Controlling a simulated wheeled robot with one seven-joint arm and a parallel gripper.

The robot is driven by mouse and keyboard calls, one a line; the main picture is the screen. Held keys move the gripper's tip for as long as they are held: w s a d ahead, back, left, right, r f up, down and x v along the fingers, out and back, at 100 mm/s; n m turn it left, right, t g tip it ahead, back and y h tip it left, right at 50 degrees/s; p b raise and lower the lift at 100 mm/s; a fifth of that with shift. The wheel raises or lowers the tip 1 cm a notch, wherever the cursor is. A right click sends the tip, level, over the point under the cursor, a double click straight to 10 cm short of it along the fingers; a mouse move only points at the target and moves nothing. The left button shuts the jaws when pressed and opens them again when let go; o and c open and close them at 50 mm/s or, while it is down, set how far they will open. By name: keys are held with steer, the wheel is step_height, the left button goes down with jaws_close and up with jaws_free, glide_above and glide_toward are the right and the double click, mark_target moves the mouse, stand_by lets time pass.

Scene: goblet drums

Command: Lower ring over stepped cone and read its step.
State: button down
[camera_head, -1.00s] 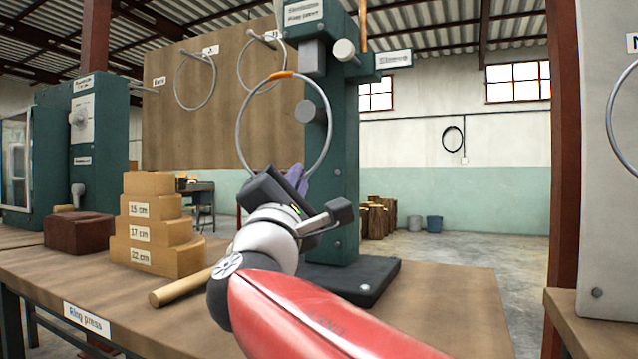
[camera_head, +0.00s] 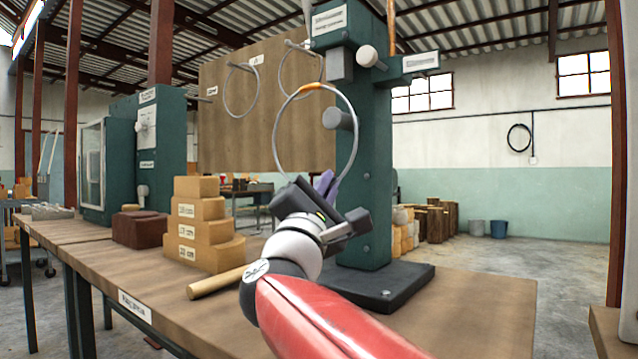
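A thin grey metal ring (camera_head: 275,137) with an orange mark at its top stands upright in the head view, in front of the green press. My gripper (camera_head: 322,187), with purple fingertips, is at the ring's lower edge and appears shut on it; the contact is partly hidden. The stepped cone (camera_head: 203,233) is a tan stack of round steps on the bench, left of my gripper. Its labels appear to read 15, 17 and 22 cm. The ring is higher than the cone, to its right, and apart from it.
The bench (camera_head: 470,310) is bare at its front right. A wooden rod (camera_head: 215,284) lies in front of the cone, and a dark brown block (camera_head: 140,229) is left of it. The green press (camera_head: 367,200) rises behind my gripper. More rings hang on a brown board (camera_head: 225,150).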

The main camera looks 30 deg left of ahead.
steer(key=w+f+p, duration=0.1)
steer(key=w, duration=0.7)
steer(key=shift+w+d+f, duration=0.25)
steer(key=shift+d, duration=0.1)
stand_by(0.7)
steer(key=c, duration=1.5)
jaws_free()
steer(key=shift+c, duration=0.2)
steer(key=shift+s+f, duration=0.1)
steer(key=s+d+f, duration=0.1)
steer(key=s, duration=0.7)
steer(key=s+d+f+b, duration=0.1)
steer(key=s+d, duration=0.1)
steer(key=s, duration=0.5)
steer(key=shift+s+d+f, duration=0.15)
steer(key=shift+s+f, duration=0.1)
steer(key=shift+s, duration=0.15)
